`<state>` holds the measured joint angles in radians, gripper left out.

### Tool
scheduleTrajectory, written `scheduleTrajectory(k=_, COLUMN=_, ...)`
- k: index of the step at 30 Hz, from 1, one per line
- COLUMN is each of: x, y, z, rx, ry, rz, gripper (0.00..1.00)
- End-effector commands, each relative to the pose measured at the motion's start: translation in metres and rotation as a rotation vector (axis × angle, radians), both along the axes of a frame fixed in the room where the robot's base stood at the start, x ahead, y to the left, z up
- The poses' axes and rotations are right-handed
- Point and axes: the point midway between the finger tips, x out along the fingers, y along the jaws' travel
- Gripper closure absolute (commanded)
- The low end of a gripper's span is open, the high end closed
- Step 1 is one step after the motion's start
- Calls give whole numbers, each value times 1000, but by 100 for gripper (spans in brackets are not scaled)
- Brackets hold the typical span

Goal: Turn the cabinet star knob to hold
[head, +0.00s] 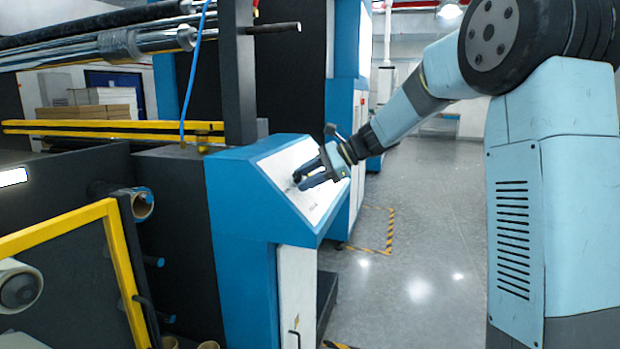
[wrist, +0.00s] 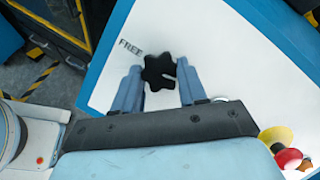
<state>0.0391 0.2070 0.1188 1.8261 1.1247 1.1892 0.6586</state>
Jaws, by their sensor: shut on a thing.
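The black star knob (wrist: 159,72) sits on the white sloping panel of the blue cabinet (head: 240,215). The word FREE (wrist: 130,47) is printed on the panel at the knob's upper left in the wrist view. A small pale mark shows on the knob's right side. No hold label can be read. My gripper (wrist: 160,74) has one blue-grey finger on each side of the knob and is shut on it. In the head view my gripper (head: 309,176) reaches the panel from the right, and the knob is mostly hidden between the fingers.
A red button (wrist: 288,158) with a yellow collar is on the panel at the lower right in the wrist view. A yellow frame (head: 115,240) and rollers stand left of the cabinet. The grey floor (head: 430,230) to the right is clear.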

Motion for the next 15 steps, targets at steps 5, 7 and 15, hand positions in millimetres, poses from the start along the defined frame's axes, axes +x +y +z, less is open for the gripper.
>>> scheduleTrajectory(k=5, x=-3, y=-3, z=-7, rx=18, ry=85, rz=-75, gripper=88)
scheduleTrajectory(k=7, x=-3, y=-3, z=-7, rx=26, ry=106, rz=-99, gripper=89)
scheduleTrajectory(k=15, x=-5, y=-2, z=-7, rx=44, ry=155, rz=-147, gripper=89)
